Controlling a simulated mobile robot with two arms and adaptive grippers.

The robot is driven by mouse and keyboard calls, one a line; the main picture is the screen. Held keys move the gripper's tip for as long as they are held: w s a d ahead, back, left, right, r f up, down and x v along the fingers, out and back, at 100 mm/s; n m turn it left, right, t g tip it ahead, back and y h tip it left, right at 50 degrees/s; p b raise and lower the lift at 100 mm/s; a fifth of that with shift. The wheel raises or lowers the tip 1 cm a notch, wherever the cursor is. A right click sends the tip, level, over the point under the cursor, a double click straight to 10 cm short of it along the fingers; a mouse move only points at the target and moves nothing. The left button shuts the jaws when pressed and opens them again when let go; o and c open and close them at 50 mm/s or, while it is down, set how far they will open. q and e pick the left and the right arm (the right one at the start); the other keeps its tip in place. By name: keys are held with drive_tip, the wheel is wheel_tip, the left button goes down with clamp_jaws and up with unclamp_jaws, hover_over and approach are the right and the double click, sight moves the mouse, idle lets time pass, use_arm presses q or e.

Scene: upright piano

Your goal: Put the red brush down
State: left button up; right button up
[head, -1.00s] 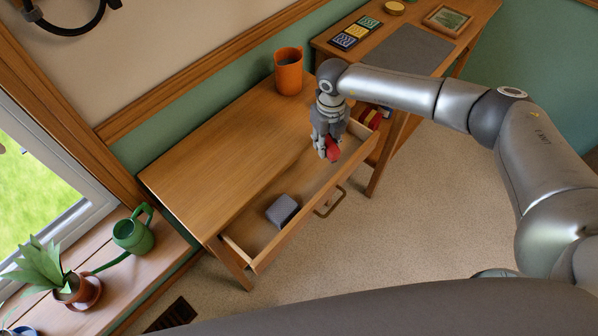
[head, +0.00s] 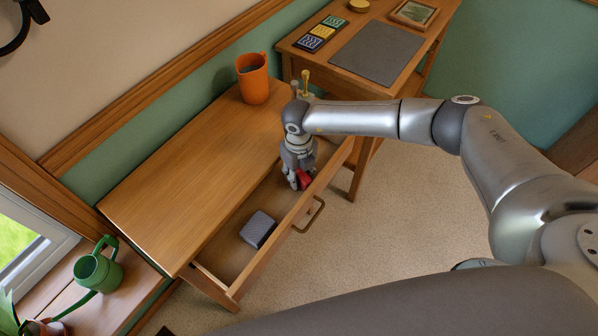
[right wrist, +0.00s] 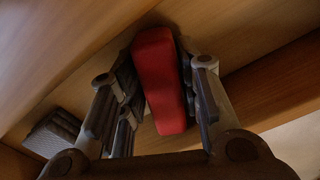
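The red brush (head: 304,180) is between the fingers of my right gripper (head: 297,182), inside the right part of the open drawer (head: 275,235). In the right wrist view the red brush (right wrist: 160,80) lies lengthwise between the finger pads, which appear to press on its sides. The drawer boards show behind it. I cannot tell whether its underside touches the drawer floor. My left gripper is not in view.
A dark grey block (head: 258,230) lies in the drawer's left part. An orange mug (head: 253,80) stands on the wooden table (head: 190,160) above. A desk with a grey mat (head: 376,53) is behind. The drawer's middle is clear.

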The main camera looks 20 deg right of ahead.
sight(299, 170)
drive_tip(key=shift+o, duration=0.6)
drive_tip(key=shift+f, duration=0.1)
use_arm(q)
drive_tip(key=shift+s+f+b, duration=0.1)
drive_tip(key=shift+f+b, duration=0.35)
use_arm(e)
wheel_tip(299, 170, up, 12)
